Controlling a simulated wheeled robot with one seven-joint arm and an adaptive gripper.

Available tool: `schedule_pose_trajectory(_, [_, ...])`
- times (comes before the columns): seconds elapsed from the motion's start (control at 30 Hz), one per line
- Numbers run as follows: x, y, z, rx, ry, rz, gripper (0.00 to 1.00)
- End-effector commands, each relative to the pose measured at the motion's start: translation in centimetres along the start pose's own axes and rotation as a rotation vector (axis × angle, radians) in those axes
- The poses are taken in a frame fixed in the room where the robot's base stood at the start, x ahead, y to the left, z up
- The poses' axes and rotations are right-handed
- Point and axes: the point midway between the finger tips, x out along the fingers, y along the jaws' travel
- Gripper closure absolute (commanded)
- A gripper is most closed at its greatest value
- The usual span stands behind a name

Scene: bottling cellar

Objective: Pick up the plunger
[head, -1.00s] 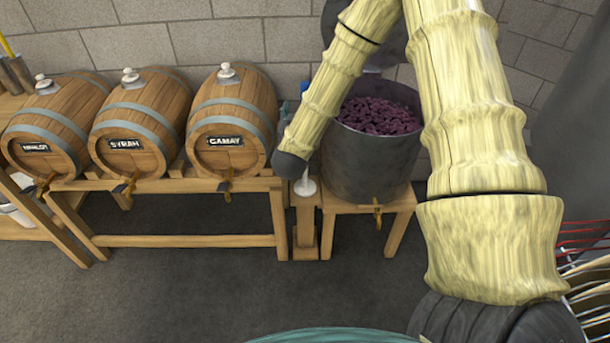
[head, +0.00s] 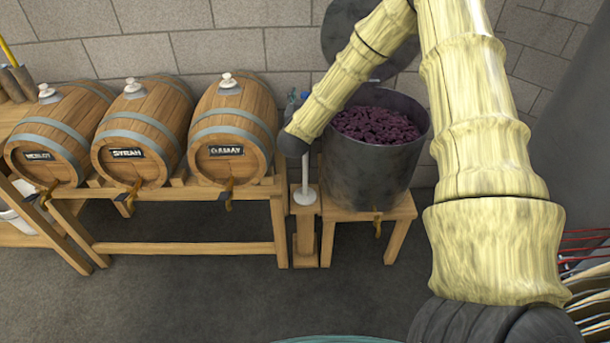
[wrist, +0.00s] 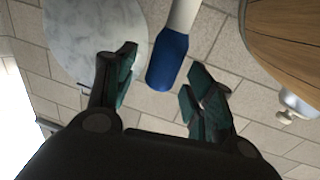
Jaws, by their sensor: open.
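The plunger is upright on a narrow wooden stand between the Gamay barrel and the steel vat. Its white shaft and round white foot (head: 305,196) show in the head view below my arm, which hides its middle. Its blue handle (wrist: 167,60) shows in the wrist view, with part of the white shaft beyond it. My gripper (wrist: 161,66) is open, with teal fingertips on either side of the handle's end. I see no clear contact. In the head view my arm mostly hides the gripper.
The Gamay barrel (head: 233,130) stands close left of the plunger, with two more barrels beyond. The vat (head: 368,168) of dark grapes is close on the right. A round grey lid (head: 345,25) stands behind it. Dark floor in front is clear.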

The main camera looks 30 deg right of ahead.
Motion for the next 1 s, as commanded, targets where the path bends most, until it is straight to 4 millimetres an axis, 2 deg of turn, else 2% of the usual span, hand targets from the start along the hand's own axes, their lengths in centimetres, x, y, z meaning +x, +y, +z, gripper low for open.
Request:
schedule_pose_trajectory(0.13, [1.27, -0.04, -0.02, 0.001, 0.0, -0.001, 0.47])
schedule_pose_trajectory(0.4, [1.54, -0.02, 0.04, 0.001, 0.0, -0.001, 0.47])
schedule_pose_trajectory(0.47, [1.54, -0.02, 0.04, 0.001, 0.0, -0.001, 0.54])
schedule_pose_trajectory(0.7, [1.52, -0.03, 0.03, 0.0, 0.0, -0.001, 0.98])
schedule_pose_trajectory(1.0, [1.54, -0.06, -0.13, 0.001, 0.002, -0.001, 1.0])
